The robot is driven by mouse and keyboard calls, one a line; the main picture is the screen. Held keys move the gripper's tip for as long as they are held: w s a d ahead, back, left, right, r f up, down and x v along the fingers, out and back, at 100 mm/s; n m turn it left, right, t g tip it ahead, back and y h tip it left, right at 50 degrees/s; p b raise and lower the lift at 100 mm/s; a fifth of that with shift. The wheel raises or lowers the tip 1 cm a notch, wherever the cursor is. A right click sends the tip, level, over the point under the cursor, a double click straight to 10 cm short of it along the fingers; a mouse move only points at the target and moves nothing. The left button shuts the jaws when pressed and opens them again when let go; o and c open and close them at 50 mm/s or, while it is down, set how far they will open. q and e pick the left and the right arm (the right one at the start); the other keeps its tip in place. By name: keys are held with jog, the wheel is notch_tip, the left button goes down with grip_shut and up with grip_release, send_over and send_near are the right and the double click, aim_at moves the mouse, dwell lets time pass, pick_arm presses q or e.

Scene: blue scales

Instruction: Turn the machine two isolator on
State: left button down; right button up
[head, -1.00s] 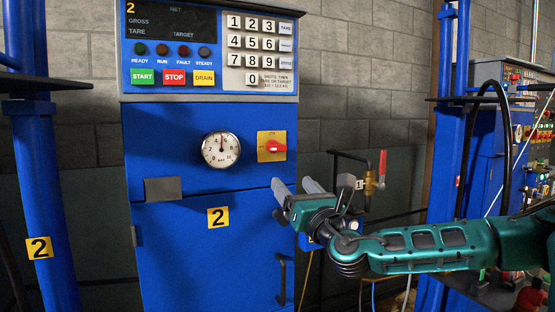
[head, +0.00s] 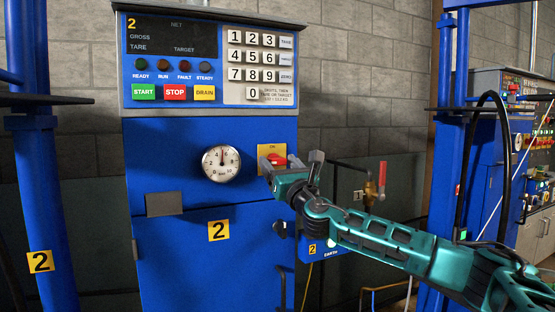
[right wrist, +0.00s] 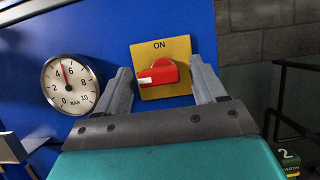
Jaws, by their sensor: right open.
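The machine two isolator is a red rotary handle (head: 276,159) on a yellow plate (head: 264,148), on the blue cabinet front right of the gauge. In the right wrist view the red handle (right wrist: 158,74) lies roughly sideways, its white mark at the left. "ON" is printed at the top of the yellow plate (right wrist: 181,88). My right gripper (head: 291,163) is open in front of the isolator and partly hides it in the head view. In the wrist view its fingers (right wrist: 162,72) stand either side of the handle, with visible gaps. My left gripper is not in view.
The cabinet (head: 160,250) bears yellow "2" labels and a pressure gauge (head: 221,163). A keypad panel (head: 210,60) with START, STOP and DRAIN buttons is above. A red-levered valve (head: 381,175) is right of my gripper. A blue column (head: 38,190) stands at left.

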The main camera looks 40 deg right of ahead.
jog(key=shift+w+d+r, duration=0.15)
jog(key=shift+w+r, duration=0.1)
jog(key=shift+w, duration=0.4)
jog(key=shift+c, duration=0.2)
jog(key=c, duration=0.9)
